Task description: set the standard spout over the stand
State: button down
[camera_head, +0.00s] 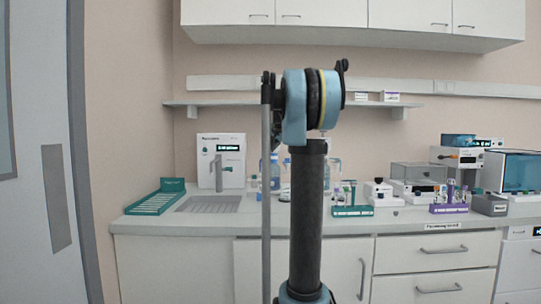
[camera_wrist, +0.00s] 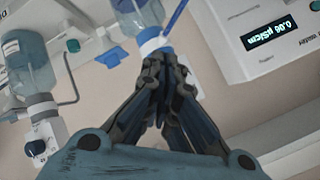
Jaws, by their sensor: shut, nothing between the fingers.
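My gripper (camera_wrist: 160,68) shows in the wrist view with its dark fingers closed together and nothing between them. It is hidden in the head view. Just beyond the fingertips is a clear bottle (camera_wrist: 137,18) with a blue collar and a blue tube (camera_wrist: 176,14). I cannot tell which tube is the standard spout, nor pick out the stand. In the head view, bottles (camera_head: 275,172) stand on the counter, partly behind my arm.
A white unit (camera_wrist: 262,38) with a lit display is at upper right in the wrist view. In the head view, it stands behind the sink (camera_head: 208,204). A green tray (camera_head: 157,200) lies left of the sink. A green tube rack (camera_head: 352,210) and a purple rack (camera_head: 449,208) stand right.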

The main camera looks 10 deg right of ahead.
jog(key=a+v, duration=0.1)
jog(key=v, duration=0.8)
jog(key=s+a+f+n+g, duration=0.1)
jog(key=s+a+f, duration=0.1)
jog(key=s+f, duration=0.5)
jog(key=s+a+f+n+g, duration=0.2)
jog(key=s+f, duration=0.6)
jog(key=s, duration=0.1)
jog(key=s+a+f+n+g, duration=0.1)
jog(key=s+a+f+n, duration=0.1)
jog(key=s+f, duration=0.6)
jog(key=shift+s+a+f+y, duration=0.1)
jog(key=shift+s+a+y, duration=0.2)
jog(key=shift+s, duration=0.05)
jog(key=s+a+f+n+g, duration=0.1)
jog(key=s+f+n+g, duration=0.3)
jog(key=s+f, duration=1.9)
jog(key=shift+a+f+g, duration=0.3)
